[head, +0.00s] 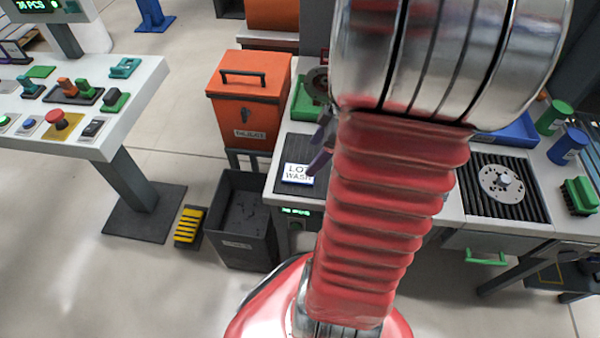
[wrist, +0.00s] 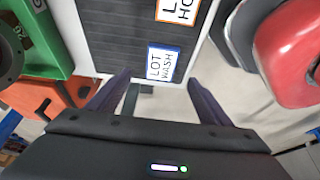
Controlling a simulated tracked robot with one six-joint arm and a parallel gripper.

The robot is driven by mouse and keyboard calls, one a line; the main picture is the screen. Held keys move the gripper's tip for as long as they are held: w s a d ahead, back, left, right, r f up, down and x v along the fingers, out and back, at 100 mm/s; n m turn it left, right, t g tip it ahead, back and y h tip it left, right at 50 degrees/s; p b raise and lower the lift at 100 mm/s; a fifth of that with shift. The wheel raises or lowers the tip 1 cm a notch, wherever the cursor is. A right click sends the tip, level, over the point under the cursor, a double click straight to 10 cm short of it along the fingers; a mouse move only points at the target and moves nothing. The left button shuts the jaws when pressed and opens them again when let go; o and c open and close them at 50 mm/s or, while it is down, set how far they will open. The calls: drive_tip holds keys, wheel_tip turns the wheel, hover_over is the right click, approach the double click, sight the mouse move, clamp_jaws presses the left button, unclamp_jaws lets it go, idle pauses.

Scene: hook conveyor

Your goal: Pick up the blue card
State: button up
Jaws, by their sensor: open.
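The blue card (head: 297,181) is white with a blue edge and reads "LOT WASH". It lies flat on a dark ribbed mat near the front edge of the bench. In the wrist view the blue card (wrist: 160,66) shows between and just beyond my fingertips. My gripper (wrist: 158,80) is open and empty, its two dark fingers apart on either side of the card's line. In the head view my gripper (head: 322,142) is partly hidden by my arm and sits above and just right of the card.
An orange-edged card (wrist: 178,8) lies on the same mat (wrist: 115,35), beyond the blue one. An orange box (head: 247,100) and a dark open bin (head: 240,190) stand left of the bench.

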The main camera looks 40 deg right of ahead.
sight(300, 173)
drive_tip(key=shift+x, duration=1.7)
drive_tip(key=shift+x, duration=2.6)
drive_tip(key=shift+c, duration=0.2)
drive_tip(key=c, duration=1.1)
